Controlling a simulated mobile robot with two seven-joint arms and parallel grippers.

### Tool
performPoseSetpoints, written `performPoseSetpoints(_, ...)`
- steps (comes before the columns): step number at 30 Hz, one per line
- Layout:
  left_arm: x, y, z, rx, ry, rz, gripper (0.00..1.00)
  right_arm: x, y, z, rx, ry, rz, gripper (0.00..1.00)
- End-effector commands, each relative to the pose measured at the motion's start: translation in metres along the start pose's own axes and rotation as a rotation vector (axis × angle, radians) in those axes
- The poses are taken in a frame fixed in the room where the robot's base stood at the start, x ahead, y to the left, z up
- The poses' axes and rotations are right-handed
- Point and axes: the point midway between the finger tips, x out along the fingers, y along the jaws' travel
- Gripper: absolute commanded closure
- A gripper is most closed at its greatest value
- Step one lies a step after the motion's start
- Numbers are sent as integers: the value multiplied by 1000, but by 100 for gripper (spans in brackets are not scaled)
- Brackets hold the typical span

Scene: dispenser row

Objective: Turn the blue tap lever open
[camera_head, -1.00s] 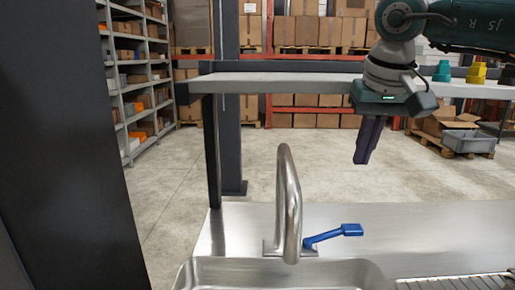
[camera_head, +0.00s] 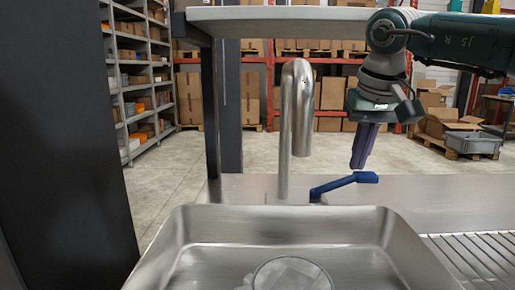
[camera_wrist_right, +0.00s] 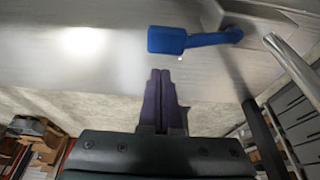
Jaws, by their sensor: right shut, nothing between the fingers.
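The blue tap lever (camera_head: 345,184) sticks out to the right from the base of the steel tap (camera_head: 284,150), its flat paddle at the free end. My right gripper (camera_head: 357,167) points down just above and beside the paddle, its dark purple fingers shut and empty. In the right wrist view the lever (camera_wrist_right: 195,40) lies just beyond the shut fingertips (camera_wrist_right: 161,73), with a small gap in the picture. I cannot tell whether they touch. The tap (camera_wrist_right: 290,65) shows at the right there. My left gripper is not in view.
A steel sink (camera_head: 190,225) lies in front of the tap, with a round grey thing (camera_head: 290,275) at its bottom. A wire rack (camera_head: 475,250) is at the right. A raised shelf (camera_head: 280,14) runs behind. The counter right of the lever is clear.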

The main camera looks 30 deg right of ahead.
Motion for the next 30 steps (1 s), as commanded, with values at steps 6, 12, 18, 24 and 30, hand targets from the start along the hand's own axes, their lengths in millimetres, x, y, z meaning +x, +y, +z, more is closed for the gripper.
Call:
performPoseSetpoints(6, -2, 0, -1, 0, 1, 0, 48, -5, 0, 15, -1, -1, 1, 100)
performPoseSetpoints(12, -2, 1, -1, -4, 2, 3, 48, -7, 0, 20, 0, -1, 0, 100)
performPoseSetpoints(18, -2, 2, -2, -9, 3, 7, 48, -7, 0, 20, 1, -1, 0, 100)
performPoseSetpoints(24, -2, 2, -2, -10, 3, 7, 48, -7, -1, 20, 6, -1, 2, 100)
performPoseSetpoints(30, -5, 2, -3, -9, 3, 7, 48, -7, -8, 19, 36, -1, 11, 100)
